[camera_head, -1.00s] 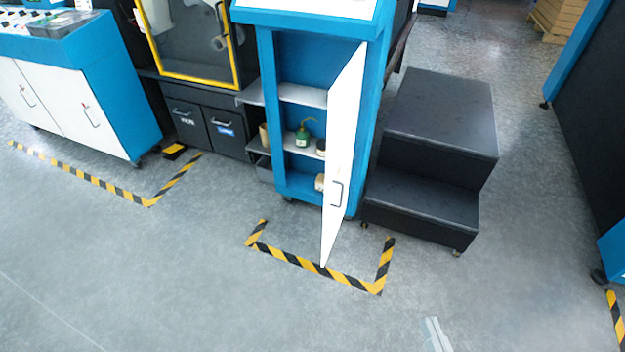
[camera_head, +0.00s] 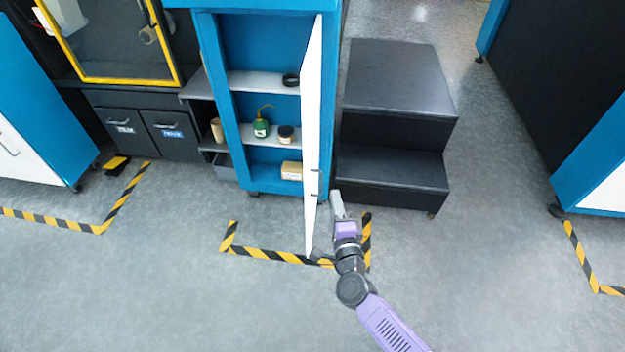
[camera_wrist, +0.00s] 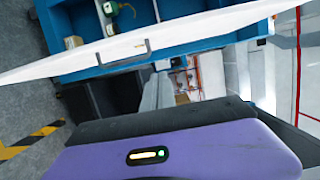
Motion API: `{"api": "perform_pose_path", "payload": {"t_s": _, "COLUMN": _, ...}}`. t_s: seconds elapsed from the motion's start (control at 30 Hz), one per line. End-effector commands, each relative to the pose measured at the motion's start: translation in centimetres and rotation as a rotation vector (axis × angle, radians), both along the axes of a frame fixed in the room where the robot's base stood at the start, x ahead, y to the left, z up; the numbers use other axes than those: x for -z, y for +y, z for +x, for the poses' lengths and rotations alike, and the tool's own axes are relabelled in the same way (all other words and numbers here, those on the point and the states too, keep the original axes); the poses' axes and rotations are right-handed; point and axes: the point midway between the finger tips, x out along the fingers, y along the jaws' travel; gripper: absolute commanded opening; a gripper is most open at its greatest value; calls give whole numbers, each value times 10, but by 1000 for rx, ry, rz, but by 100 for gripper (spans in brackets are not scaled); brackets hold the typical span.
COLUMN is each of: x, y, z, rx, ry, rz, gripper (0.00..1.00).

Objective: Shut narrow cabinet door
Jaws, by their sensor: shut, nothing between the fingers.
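The narrow blue cabinet (camera_head: 232,130) stands open in the head view, with its shelves showing. Its white door (camera_head: 313,120) is swung out toward me, hinged on the right and seen nearly edge-on. In the wrist view the door (camera_wrist: 200,36) crosses the upper part, with its dark handle (camera_wrist: 124,53). My gripper (camera_head: 336,200) is shut and empty, just right of the door's lower part, on its outer side. I cannot tell whether it touches the door.
A green bottle (camera_head: 261,128), a jar (camera_head: 286,134) and a box (camera_head: 291,170) sit on the cabinet shelves. Black steps (camera_head: 395,130) stand close on the right. Yellow-black floor tape (camera_head: 275,256) marks the area in front. The floor at the left front is clear.

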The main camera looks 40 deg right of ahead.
Motion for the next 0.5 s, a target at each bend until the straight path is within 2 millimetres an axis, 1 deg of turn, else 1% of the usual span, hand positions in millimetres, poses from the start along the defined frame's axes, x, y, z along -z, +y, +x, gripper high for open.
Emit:
{"api": "perform_pose_path", "payload": {"t_s": 0.17, "x": 0, "y": -13, "z": 19, "rx": 0, "ry": -2, "rz": -2, "gripper": 0}}
{"api": "perform_pose_path", "payload": {"t_s": 0.5, "x": 1, "y": -53, "z": 73, "rx": 1, "ry": -1, "rz": -3, "gripper": 0}}
